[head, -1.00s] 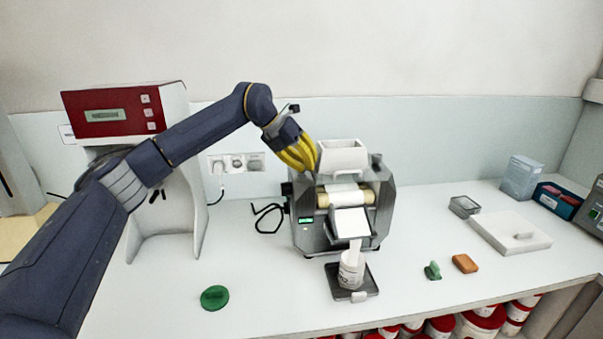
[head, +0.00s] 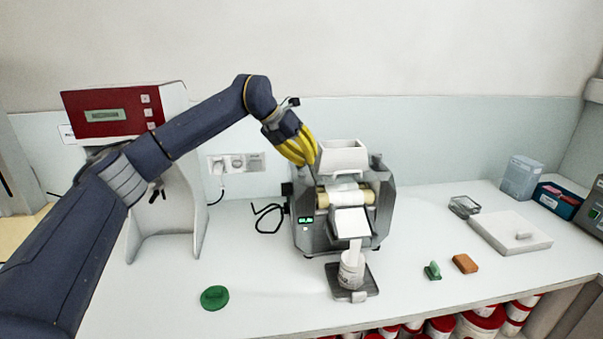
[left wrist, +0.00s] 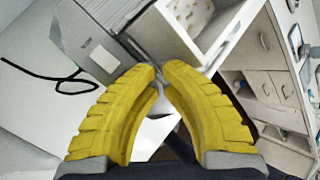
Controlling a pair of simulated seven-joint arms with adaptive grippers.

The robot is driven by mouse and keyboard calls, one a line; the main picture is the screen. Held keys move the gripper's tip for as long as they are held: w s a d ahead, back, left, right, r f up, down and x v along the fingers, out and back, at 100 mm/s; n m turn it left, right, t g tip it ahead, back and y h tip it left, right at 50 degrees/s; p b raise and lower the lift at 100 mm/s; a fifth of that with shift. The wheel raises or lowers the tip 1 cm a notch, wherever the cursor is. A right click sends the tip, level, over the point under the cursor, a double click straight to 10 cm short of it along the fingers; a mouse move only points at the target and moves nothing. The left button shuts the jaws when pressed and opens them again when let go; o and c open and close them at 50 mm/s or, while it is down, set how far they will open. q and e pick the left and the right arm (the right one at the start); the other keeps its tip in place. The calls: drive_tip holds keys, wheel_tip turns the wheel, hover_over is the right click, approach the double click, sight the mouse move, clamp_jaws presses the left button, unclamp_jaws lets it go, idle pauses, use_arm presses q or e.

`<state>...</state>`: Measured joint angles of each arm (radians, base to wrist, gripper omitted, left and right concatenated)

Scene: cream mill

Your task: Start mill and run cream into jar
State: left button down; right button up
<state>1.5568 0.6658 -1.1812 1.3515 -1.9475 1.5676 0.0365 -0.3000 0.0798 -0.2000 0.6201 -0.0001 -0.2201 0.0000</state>
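The grey mill (head: 382,225) stands on the bench with a white hopper (head: 343,160) on top and pale rollers with white cream below it. A small display (head: 305,220) on its left front shows bright green marks. A white chute (head: 350,222) slopes down at the front, and a white strip runs from it into the jar (head: 351,272). The jar stands upright on a dark plate (head: 370,285). My right gripper is out of view.
A green lid (head: 214,297) lies at front left. A red-fronted machine (head: 110,110) stands behind my left arm. A green piece (head: 432,271), an orange block (head: 465,263) and a white board (head: 510,232) lie to the right. A black cable (head: 265,212) lies left of the mill.

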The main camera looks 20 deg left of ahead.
use_arm(q)
drive_tip(key=shift+r, duration=2.4)
